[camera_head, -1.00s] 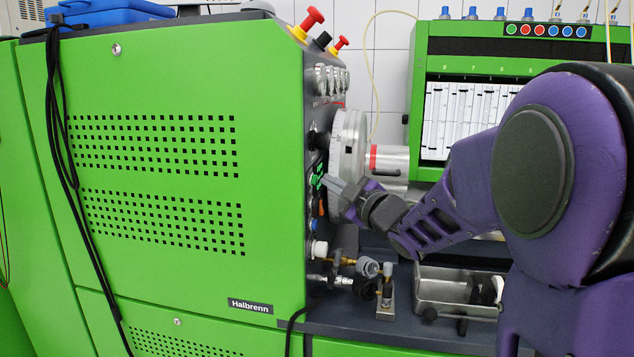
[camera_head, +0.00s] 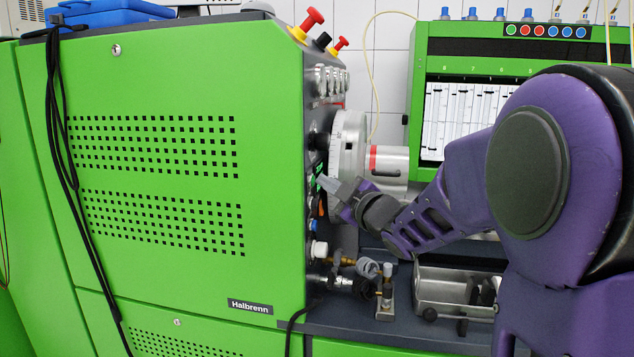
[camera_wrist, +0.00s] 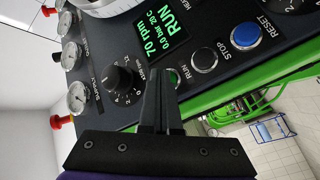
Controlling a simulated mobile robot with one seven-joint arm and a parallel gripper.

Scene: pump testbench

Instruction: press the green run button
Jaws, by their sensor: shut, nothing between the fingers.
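The green run button (camera_wrist: 174,77) shows in the wrist view as a small green part in a ring, beside its RUN label. My fingers cover most of it. My gripper (camera_wrist: 160,70) is shut and empty, its tips at the left edge of the button; I cannot tell whether they touch it. In the head view my gripper (camera_head: 323,184) is close to the control panel on the cabinet's right face, and the button cannot be made out there. The display (camera_wrist: 160,42) is lit green and reads RUN, 70 rpm, 0.0 bar.
The dark stop button (camera_wrist: 205,60) and blue reset button (camera_wrist: 247,36) lie right of the run button. A black knob (camera_wrist: 122,81) is on its left. In the head view, a round metal flywheel (camera_head: 347,142) stands just above my gripper.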

